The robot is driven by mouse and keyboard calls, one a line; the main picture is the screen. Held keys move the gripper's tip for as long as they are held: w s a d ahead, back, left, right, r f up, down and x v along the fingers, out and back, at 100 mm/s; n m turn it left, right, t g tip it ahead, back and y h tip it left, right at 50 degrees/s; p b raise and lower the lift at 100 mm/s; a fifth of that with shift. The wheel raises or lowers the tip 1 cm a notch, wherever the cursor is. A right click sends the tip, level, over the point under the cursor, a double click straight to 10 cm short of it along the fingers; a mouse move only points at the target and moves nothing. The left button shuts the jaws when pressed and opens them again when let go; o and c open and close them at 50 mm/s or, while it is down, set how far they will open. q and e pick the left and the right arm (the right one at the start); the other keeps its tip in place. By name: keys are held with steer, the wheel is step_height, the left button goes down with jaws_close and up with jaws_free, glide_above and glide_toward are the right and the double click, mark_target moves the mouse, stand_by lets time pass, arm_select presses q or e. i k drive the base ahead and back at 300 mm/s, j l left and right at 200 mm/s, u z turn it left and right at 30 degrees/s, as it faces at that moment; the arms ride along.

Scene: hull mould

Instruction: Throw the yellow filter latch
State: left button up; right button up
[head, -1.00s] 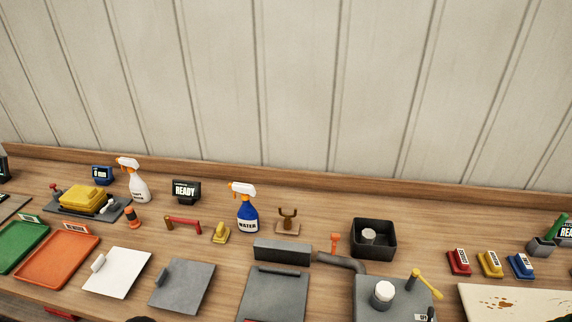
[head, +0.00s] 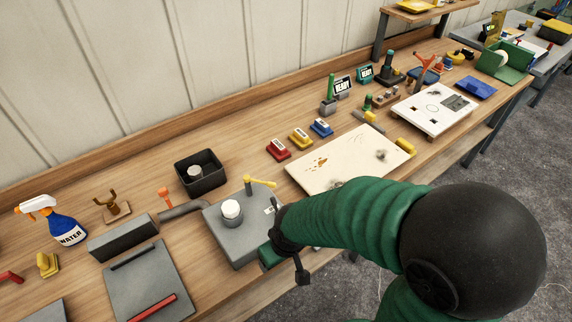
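A yellow lever (head: 262,182), which looks like the filter latch, sits on a short post on the grey box (head: 232,246). Its arm points right, and its knob end is beyond the box's back right side. A white round cap (head: 231,209) on a grey cylinder stands on the box in front of it. My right gripper (head: 290,252) is black, at the box's right front corner, below and right of the lever and apart from it. Its fingers are dark and partly hidden, so I cannot tell their opening. My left gripper is out of view.
A grey pipe (head: 183,211) joins the box at the left. A black tray (head: 201,174) stands behind it. Red (head: 278,149), yellow (head: 300,138) and blue (head: 321,127) blocks and a stained cream board (head: 346,160) lie to the right. A spray bottle (head: 66,229) is at left.

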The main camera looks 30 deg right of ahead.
mark_target(247, 178)
steer(key=z, duration=0.85)
